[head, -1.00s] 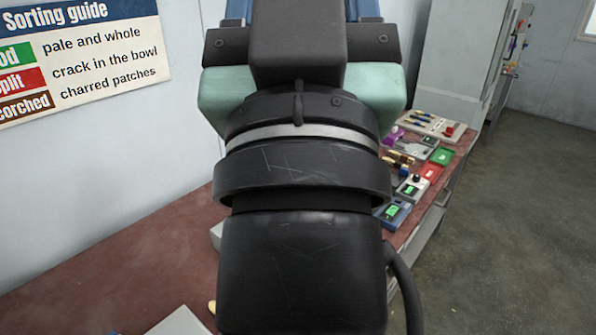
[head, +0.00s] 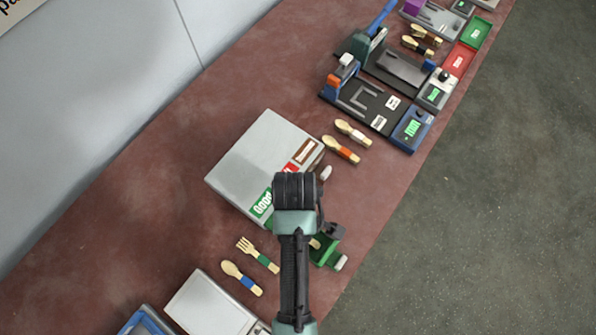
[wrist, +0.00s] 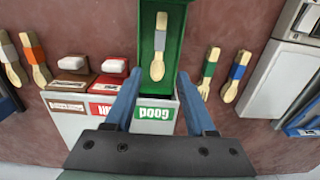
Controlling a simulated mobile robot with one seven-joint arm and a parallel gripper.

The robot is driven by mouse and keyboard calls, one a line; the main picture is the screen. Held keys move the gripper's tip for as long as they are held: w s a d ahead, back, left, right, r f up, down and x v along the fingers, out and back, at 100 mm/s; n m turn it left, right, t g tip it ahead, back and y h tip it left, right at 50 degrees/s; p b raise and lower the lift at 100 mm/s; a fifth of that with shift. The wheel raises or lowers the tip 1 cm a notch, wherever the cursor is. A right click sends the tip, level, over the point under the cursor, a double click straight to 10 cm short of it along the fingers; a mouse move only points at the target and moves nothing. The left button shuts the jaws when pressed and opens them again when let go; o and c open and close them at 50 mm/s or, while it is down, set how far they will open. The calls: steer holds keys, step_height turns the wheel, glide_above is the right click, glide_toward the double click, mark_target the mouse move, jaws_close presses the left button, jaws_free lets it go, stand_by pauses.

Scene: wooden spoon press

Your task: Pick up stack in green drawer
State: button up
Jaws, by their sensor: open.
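In the wrist view the green drawer (wrist: 177,45) is pulled out of the grey cabinet, beside its "Good" label (wrist: 154,113). A pale wooden spoon (wrist: 157,68) with a whitish section on its handle lies in the drawer; I cannot tell whether others lie under it. My gripper (wrist: 158,80) is open, with its blue fingers apart on either side of the drawer's near end, and nothing is between them.
The grey cabinet (head: 262,150) also has closed red (wrist: 108,84) and brown (wrist: 71,84) drawers with white handles. Banded utensils lie on both sides, including an orange-banded spoon (head: 341,149) and a blue-banded one (head: 241,278). A press (head: 366,95) stands farther along the red-brown bench (head: 200,110).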

step_height(320, 180, down, 4)
steer(key=shift+s+r, duration=0.1)
steer(key=shift+f+p, duration=0.3)
steer(key=shift+f, duration=2.45)
jaws_close()
